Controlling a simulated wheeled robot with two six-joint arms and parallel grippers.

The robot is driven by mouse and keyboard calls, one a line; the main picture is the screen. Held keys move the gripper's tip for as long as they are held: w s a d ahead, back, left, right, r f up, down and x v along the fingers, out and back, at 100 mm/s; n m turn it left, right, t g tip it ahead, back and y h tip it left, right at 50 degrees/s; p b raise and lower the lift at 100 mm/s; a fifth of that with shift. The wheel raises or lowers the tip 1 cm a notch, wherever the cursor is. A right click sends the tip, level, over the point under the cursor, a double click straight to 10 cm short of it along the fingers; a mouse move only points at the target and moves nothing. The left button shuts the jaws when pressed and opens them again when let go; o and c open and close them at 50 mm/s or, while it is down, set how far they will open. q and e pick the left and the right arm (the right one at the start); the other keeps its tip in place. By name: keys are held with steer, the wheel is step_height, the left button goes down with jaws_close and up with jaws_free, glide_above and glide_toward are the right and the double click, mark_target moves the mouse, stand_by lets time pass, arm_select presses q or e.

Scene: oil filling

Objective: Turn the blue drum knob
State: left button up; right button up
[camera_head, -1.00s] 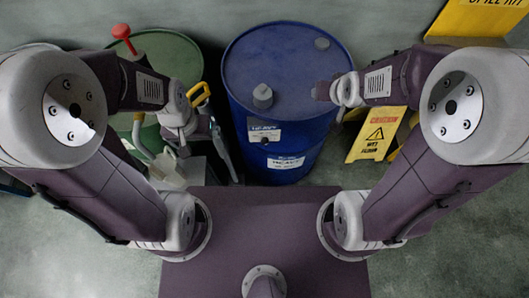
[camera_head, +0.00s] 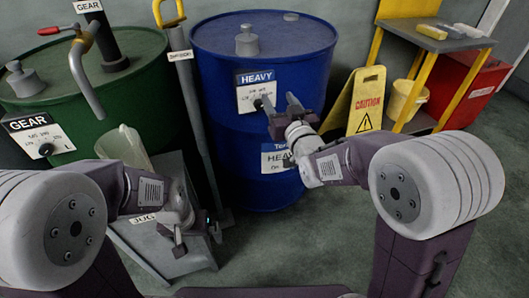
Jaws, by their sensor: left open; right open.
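The blue drum (camera_head: 215,70) stands at the centre back, with HEAVY labels on its front. A small dark knob (camera_head: 258,104) sticks out beside the upper label. My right gripper (camera_head: 279,99) is open in front of the drum's side, its fingers pointing at the drum. Its left finger is close to the knob; I cannot tell whether they touch. The knob looks outside the gap between the fingers. My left gripper (camera_head: 197,243) is open and low, over the grey stand by the JUG label.
A green GEAR drum (camera_head: 150,60) with a red-handled pump stands left. A translucent jug (camera_head: 125,148) is below it. A grey upright dispenser bar (camera_head: 190,100) stands between the drums. A yellow caution sign (camera_head: 366,98), shelf (camera_head: 435,38) and red bin (camera_head: 480,85) stand right.

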steer(key=b, duration=0.4)
glide_toward(260, 107)
steer(key=shift+y, duration=0.3)
steer(key=b+x, duration=0.1)
steer(key=x, duration=0.3)
steer(key=b+x, duration=0.1)
steer(key=x, duration=0.3)
steer(key=shift+d+f+b, duration=0.1)
steer(key=shift+d+b, duration=0.15)
steer(key=shift+b, duration=0.15)
arm_select(q)
step_height(260, 107, down, 10)
steer(key=shift+f, duration=0.2)
arm_select(e)
steer(key=shift+w+a, duration=0.15)
steer(key=shift+w, duration=0.3)
arm_select(q)
steer(key=shift+w, duration=0.1)
arm_select(e)
jaws_close()
